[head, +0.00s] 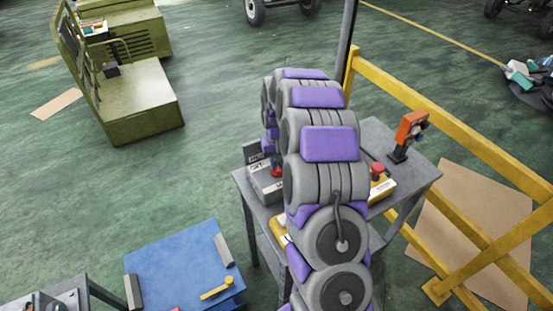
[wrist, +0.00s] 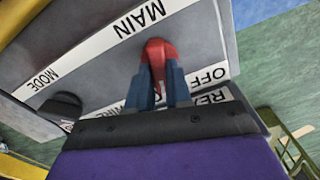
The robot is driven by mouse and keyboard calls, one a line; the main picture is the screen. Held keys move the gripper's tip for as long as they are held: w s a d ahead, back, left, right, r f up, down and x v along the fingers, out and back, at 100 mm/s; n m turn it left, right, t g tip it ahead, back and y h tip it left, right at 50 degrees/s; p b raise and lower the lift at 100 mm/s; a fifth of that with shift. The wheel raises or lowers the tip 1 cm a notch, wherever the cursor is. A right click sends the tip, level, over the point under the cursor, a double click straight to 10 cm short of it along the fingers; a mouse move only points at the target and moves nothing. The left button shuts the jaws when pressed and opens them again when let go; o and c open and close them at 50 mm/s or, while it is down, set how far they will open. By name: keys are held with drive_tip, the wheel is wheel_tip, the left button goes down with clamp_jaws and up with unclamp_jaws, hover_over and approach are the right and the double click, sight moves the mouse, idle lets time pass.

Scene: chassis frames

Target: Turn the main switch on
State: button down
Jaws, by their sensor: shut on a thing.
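The main switch is a red knob (wrist: 156,52) on a grey box face with a white "MAIN" label strip (wrist: 135,22) and an "OFF" label beside it. My gripper (wrist: 158,80) has its two blue fingers on either side of the red knob, shut on it. The fingers hide part of the knob and its other labels, so I cannot tell its setting. In the head view the grey switch box (head: 262,186) stands on the grey table, with the red knob (head: 276,171) partly visible; my arm covers much of the scene there and my fingers are hidden.
A black knob (wrist: 62,106) sits near the "MODE" label. On the table (head: 412,178) are a yellow box with a red button (head: 377,168) and an orange device on a stand (head: 411,127). A yellow railing (head: 440,110) runs along the right. Green floor (head: 210,170) is open left.

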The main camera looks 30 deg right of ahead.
sight(277, 165)
drive_tip(key=m+p, duration=0.1)
drive_tip(key=m, duration=0.4)
drive_tip(key=shift+s+f+m+p, duration=0.1)
drive_tip(key=shift+s+m+p, duration=0.1)
drive_tip(key=shift+m+p, duration=0.15)
idle(0.5)
drive_tip(key=c, duration=1)
unclamp_jaws()
drive_tip(key=shift+c, duration=0.2)
drive_tip(key=shift+w, duration=0.1)
wheel_tip(277, 165, up, 17)
drive_tip(key=p, duration=0.1)
drive_tip(key=shift+r+p, duration=0.2)
drive_tip(key=shift+p, duration=0.1)
